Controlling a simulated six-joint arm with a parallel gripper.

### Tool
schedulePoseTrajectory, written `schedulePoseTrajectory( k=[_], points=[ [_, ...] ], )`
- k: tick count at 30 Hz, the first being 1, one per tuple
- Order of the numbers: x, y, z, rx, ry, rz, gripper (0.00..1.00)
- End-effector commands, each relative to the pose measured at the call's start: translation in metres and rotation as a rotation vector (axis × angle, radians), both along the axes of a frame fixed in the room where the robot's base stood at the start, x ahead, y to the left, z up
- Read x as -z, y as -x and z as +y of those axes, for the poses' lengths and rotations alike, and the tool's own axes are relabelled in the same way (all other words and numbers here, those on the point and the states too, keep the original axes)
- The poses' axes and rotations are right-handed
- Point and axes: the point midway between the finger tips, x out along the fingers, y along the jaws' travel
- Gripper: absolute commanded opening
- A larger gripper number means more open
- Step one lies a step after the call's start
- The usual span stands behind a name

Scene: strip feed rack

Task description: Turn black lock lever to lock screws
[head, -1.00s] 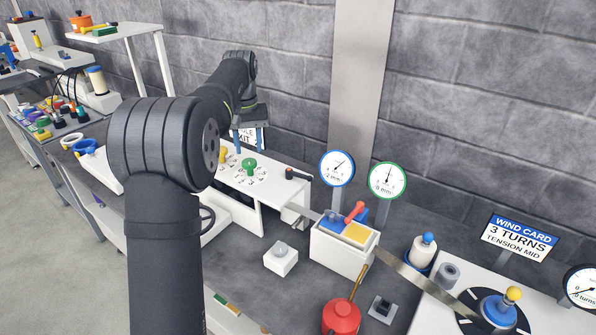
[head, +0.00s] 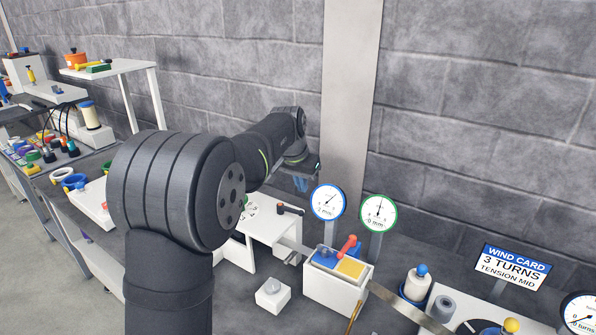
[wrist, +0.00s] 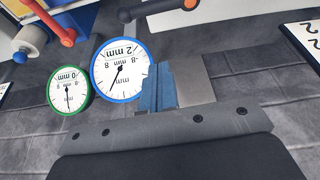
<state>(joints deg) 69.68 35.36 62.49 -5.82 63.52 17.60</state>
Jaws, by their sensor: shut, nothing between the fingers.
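The black lock lever (head: 290,208) with an orange tip lies on top of the white rack (head: 268,229). It also shows at the top of the wrist view (wrist: 158,9). My gripper (head: 304,184) is above and slightly right of the lever, apart from it, close to the wall. Its blue fingers are shut and empty, and they show in the wrist view (wrist: 158,88). The adjusting screws on the rack are hidden behind my arm in the head view; only a bit of their printed dial marks shows.
A blue-rimmed gauge (head: 329,202) and a green-rimmed gauge (head: 379,212) stand right of the gripper. A white box with blue and yellow tops (head: 334,284) has a red-handled lever (head: 347,246). A small white block (head: 273,296) stands in front. The grey wall is close behind.

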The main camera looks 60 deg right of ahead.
Motion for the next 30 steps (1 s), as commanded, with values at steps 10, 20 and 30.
schedulePoseTrajectory(
  k=[10,20,30],
  points=[
    [0.027,0.002,0.025,-0.001,0.000,-0.001,0.00],
    [0.031,0.002,0.030,-0.001,0.001,-0.001,0.00],
    [0.031,0.002,0.031,0.020,0.000,0.000,0.00]
  ],
)
